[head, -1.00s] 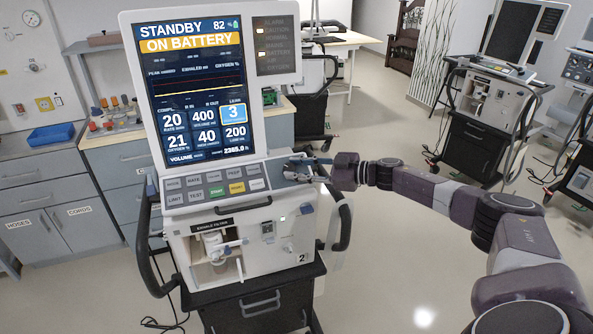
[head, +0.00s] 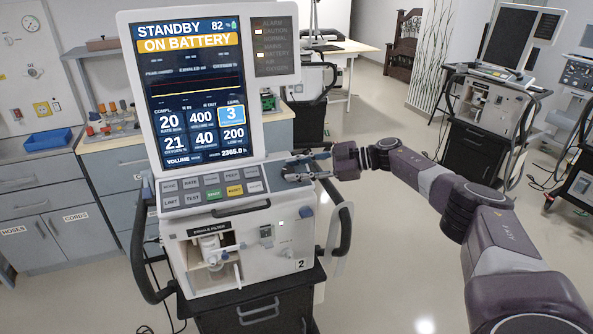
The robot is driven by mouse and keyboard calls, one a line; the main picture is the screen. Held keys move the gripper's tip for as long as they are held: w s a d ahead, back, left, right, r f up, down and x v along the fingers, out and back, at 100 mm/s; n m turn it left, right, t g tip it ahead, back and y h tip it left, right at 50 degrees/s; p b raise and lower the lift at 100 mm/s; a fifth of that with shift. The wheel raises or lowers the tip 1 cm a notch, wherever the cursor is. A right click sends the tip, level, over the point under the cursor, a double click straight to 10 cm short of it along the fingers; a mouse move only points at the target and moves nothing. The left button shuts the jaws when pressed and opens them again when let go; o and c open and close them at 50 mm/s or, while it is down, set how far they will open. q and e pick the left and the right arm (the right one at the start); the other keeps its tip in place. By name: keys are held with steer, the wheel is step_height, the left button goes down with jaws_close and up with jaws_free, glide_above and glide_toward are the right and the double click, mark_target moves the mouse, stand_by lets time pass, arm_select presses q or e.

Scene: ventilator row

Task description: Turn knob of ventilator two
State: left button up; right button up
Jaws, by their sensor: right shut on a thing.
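Ventilator two (head: 270,262) is a white unit with a "2" at its lower right front. Its upright screen (head: 197,90) reads "STANDBY ON BATTERY", with a value tile of 3 highlighted in blue. Its sloped panel (head: 210,190) has rows of grey, green and yellow buttons. My right gripper (head: 297,168) reaches in from the right, low over the right end of this panel. It is shut on the knob there, which its fingers mostly hide, so its angle cannot be read. My left gripper is out of view.
A dark handle (head: 343,205) rises at the unit's right side, below my right wrist. Another ventilator (head: 493,100) stands at the back right. A counter (head: 30,188) with a blue tray (head: 49,138) is on the left. The floor to the right is open.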

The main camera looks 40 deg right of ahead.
steer(key=o, duration=1.2)
steer(key=shift+a, duration=0.1)
steer(key=shift+c, duration=0.2)
steer(key=v, duration=1.2)
